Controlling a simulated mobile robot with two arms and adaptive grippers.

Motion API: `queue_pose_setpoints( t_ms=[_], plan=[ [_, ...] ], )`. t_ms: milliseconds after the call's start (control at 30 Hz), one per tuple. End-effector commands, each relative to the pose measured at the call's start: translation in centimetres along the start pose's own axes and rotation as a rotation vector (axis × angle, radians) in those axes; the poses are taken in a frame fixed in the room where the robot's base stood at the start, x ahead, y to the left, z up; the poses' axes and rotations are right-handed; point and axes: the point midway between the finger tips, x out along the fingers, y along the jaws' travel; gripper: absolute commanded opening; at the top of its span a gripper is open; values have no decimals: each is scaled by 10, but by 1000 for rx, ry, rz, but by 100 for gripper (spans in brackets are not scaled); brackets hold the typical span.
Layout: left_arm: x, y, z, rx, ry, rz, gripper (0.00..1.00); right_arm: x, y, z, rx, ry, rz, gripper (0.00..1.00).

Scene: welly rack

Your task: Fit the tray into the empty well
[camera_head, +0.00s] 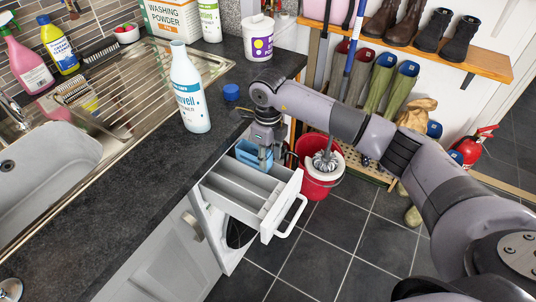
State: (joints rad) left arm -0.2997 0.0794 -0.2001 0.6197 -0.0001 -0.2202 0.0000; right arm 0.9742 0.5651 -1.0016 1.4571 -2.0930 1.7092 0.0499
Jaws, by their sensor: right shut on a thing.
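The blue tray (247,151) is at the back end of the open white detergent drawer (284,196). My right gripper (264,155) points down and is shut on the tray, partly covering it. I cannot tell whether the tray is above the drawer or partly down in it. The drawer's long grey wells (238,188) show in front of the tray, divided by thin walls, and look bare. My left gripper is not in view.
A blue cap (231,92) and a white bottle (189,90) stand on the dark worktop (150,157) close by. A red bucket (318,178) with a mop stands on the floor just right of the drawer. Boots (379,82) fill the rack behind my right arm.

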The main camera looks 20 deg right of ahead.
Motion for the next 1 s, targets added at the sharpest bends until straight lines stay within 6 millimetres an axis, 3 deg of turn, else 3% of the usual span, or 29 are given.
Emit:
queue_pose_setpoints(
  t_ms=[967,1000],
  plan=[
    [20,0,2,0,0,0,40,26,0,0,0,-1,0,12],
    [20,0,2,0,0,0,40,25,0,0,0,-1,0,35]
  ],
)
